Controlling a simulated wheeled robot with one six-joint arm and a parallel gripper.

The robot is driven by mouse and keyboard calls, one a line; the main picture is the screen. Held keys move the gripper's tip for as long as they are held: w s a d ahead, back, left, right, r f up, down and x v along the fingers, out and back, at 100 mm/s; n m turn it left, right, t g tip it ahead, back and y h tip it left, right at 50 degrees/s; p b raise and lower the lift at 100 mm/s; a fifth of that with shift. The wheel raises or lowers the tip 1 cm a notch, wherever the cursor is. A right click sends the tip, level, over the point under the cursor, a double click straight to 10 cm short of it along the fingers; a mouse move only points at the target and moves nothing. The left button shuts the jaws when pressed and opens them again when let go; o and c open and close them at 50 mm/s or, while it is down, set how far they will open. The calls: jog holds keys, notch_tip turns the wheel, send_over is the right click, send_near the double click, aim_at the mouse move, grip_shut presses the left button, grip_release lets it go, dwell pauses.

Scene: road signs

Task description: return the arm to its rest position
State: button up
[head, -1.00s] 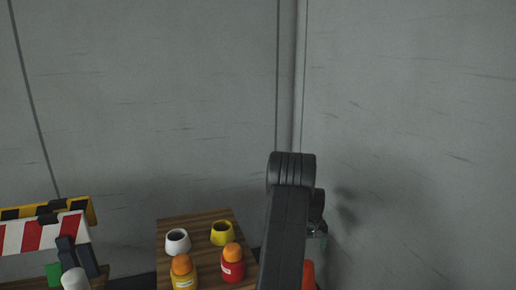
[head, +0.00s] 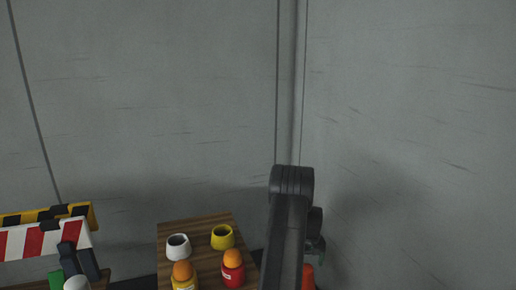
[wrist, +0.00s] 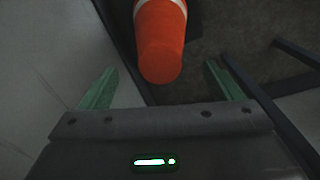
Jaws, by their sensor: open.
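My arm (head: 290,225) rises in the lower middle of the head view, folded at a joint near the wall corner. My gripper (wrist: 160,88) shows in the wrist view with its two green fingers wide apart and nothing between them. An orange cone-like object with a white band (wrist: 162,45) lies beyond the fingertips, apart from them. Part of an orange thing (head: 309,277) also shows beside my arm in the head view.
A wooden table (head: 195,228) at lower left of my arm holds a white cup (head: 178,247), a yellow cup (head: 222,237), a yellow bottle (head: 184,278) and a red bottle (head: 233,268). Striped barriers (head: 45,239) stand at far left. Grey walls (head: 420,130) close the back and right.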

notch_tip(320, 180, up, 9)
jog(key=p, duration=0.5)
jog(key=shift+r, duration=0.2)
